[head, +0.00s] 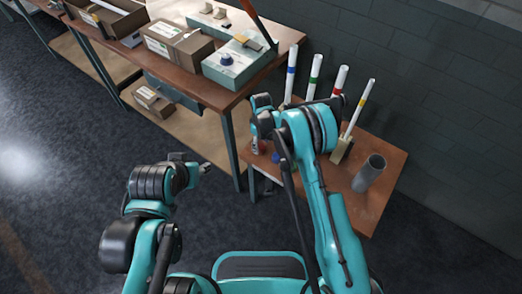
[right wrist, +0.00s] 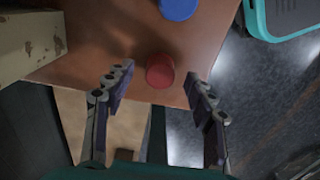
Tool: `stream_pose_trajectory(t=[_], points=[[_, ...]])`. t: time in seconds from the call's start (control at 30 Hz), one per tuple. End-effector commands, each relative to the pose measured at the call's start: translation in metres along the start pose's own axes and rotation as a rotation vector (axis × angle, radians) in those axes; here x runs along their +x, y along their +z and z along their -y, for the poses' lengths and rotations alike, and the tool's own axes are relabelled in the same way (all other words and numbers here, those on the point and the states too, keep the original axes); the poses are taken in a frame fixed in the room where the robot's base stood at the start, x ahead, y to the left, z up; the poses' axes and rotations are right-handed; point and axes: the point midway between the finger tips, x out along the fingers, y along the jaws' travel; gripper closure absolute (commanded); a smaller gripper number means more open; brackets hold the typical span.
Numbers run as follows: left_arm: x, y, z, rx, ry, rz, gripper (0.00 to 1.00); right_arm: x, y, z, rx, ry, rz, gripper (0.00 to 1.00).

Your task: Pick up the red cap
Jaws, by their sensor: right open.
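The red cap (right wrist: 160,71) lies on a brown wooden table top (right wrist: 100,50) in the right wrist view. My right gripper (right wrist: 163,80) is open, with one finger on each side of the cap in the picture. I see no finger touching it. A blue cap (right wrist: 179,7) lies beyond the red one. In the head view my right gripper (head: 257,146) is over the left edge of the small table, and I cannot make out the red cap there. The blue cap shows beside it (head: 278,158). My left gripper (head: 205,168) is left of the table; its jaws are unclear.
White tubes with blue (head: 290,75), green (head: 314,76), red (head: 339,80) and yellow (head: 358,108) bands stand at the back of the small table. A grey cylinder (head: 369,173) stands at its right. A larger workbench (head: 215,95) with boxes is at the left.

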Motion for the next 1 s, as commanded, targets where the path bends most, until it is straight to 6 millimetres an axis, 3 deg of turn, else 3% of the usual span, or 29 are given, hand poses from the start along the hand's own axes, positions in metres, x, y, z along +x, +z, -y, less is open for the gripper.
stream_pose_trajectory(t=[0.03,0.1,0.33,0.4,0.5,1.0], points=[[0.006,0.004,0.000,0.000,0.000,0.000,0.56,0.012,-0.001,0.000,-0.001,0.000,0.000,0.45],[0.007,0.005,0.000,0.000,0.000,0.000,0.56,0.017,-0.001,0.001,-0.001,0.000,0.000,0.45],[0.006,0.004,0.000,0.000,0.000,0.000,0.56,0.017,-0.001,0.001,-0.001,0.000,0.000,0.45],[0.006,0.004,0.000,0.000,0.000,0.000,0.56,0.017,-0.001,0.001,-0.001,0.000,0.000,0.62],[0.006,0.004,0.000,0.000,0.000,0.000,0.56,0.017,-0.001,0.001,-0.001,0.000,0.000,0.81],[0.002,0.001,0.000,0.000,0.000,0.000,0.56,0.008,-0.001,0.001,-0.001,0.000,0.000,0.81]])
